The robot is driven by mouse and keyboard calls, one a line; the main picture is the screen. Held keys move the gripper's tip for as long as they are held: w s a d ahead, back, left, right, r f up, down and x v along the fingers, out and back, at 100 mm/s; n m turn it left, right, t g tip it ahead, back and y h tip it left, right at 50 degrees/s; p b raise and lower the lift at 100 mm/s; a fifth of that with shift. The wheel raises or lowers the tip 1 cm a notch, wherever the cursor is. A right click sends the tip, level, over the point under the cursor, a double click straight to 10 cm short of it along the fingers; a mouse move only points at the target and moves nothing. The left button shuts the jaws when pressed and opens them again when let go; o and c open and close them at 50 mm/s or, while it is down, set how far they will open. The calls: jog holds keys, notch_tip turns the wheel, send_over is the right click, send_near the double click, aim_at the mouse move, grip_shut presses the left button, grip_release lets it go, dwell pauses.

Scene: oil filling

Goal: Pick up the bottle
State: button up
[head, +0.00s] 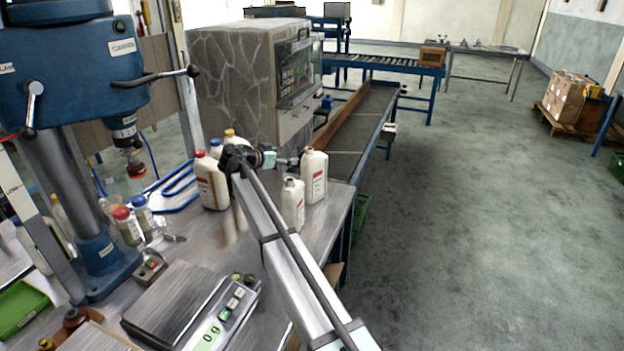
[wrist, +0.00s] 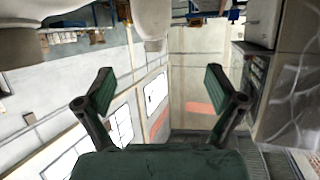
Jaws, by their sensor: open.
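Several white plastic bottles stand upright on the metal table. A tall one with a red-and-white label (head: 315,178) is at the table's right edge, with a shorter one (head: 292,207) in front of it. My gripper (head: 292,161) is open and empty, just left of the tall bottle's upper part; whether they touch cannot be told. A red-capped bottle (head: 211,184) stands left of the gripper. In the wrist view the two fingers (wrist: 160,95) are spread with nothing between them. A pale, bottle-like shape (wrist: 153,18) is cut off at the top edge, beyond the fingers.
A blue drill press (head: 70,60) stands at the left. A scale (head: 190,305) is on the table in front. A stone-patterned machine (head: 245,85) and conveyor (head: 362,125) are behind. Open floor is right.

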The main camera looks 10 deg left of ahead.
aim_at(304, 160)
jog(key=shift+g, duration=0.4)
jog(key=p+x, duration=0.1)
jog(key=x, duration=0.2)
jog(key=p+x, duration=0.1)
jog(key=x, duration=0.3)
jog(key=f+p+x, duration=0.1)
jog(key=p+x, duration=0.1)
jog(key=x, duration=0.2)
jog(key=shift+s, duration=0.3)
jog(key=p+x, duration=0.2)
jog(key=x, duration=0.2)
jog(key=shift+d+r+p, duration=0.15)
jog(key=shift+d+p, duration=0.05)
jog(key=shift+p, duration=0.2)
jog(key=shift+w+d+f, duration=0.25)
jog(key=shift+w+f, duration=0.05)
jog(key=shift+w, duration=0.1)
jog(key=shift+s, duration=0.1)
jog(key=c, duration=1.5)
